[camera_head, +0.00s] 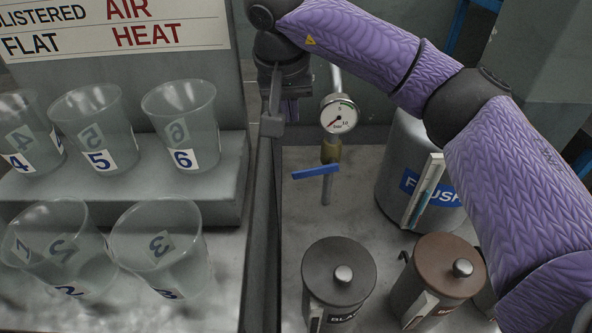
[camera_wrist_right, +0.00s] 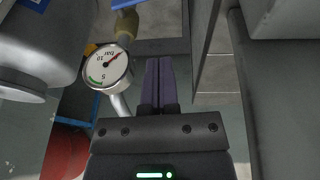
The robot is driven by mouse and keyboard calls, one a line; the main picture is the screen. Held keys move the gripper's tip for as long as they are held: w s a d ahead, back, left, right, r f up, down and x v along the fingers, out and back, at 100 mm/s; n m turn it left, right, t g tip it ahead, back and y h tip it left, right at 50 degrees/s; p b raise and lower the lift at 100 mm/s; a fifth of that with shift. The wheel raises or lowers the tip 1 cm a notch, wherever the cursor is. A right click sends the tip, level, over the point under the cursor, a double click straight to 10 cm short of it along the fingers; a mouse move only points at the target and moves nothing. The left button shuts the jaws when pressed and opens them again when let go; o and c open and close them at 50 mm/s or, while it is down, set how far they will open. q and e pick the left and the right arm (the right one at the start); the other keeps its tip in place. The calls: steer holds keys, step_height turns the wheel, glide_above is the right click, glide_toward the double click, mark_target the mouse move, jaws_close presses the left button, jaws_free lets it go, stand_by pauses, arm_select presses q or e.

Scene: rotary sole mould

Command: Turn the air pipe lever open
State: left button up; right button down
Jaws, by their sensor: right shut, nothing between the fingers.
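The blue air pipe lever (camera_head: 316,171) lies nearly level across the upright pipe, below a brass valve (camera_head: 331,151) and a round pressure gauge (camera_head: 339,117). In the right wrist view, the lever (camera_wrist_right: 130,4) is cut off at the top edge, with the gauge (camera_wrist_right: 108,66) left of the fingers. My right gripper (camera_head: 291,111) is left of the gauge and above the lever, apart from it. Its purple fingers (camera_wrist_right: 159,84) are shut and empty. In the head view the fingers are mostly hidden behind dark gripper parts. My left gripper is not in view.
Clear numbered cups (camera_head: 185,125) stand on a stepped shelf at left, beside a dark upright divider (camera_head: 258,220). A grey flush tank (camera_head: 397,160) stands right of the pipe. A dark-lidded can (camera_head: 330,268) and a brown-lidded can (camera_head: 432,268) stand in front.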

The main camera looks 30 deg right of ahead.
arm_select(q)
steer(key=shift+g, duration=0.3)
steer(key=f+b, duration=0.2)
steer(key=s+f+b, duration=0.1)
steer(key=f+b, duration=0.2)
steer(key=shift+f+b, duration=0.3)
arm_select(e)
steer(key=s+x, duration=0.1)
steer(key=x, duration=1.2)
steer(key=shift+d+f, duration=0.15)
steer(key=shift+f, duration=0.2)
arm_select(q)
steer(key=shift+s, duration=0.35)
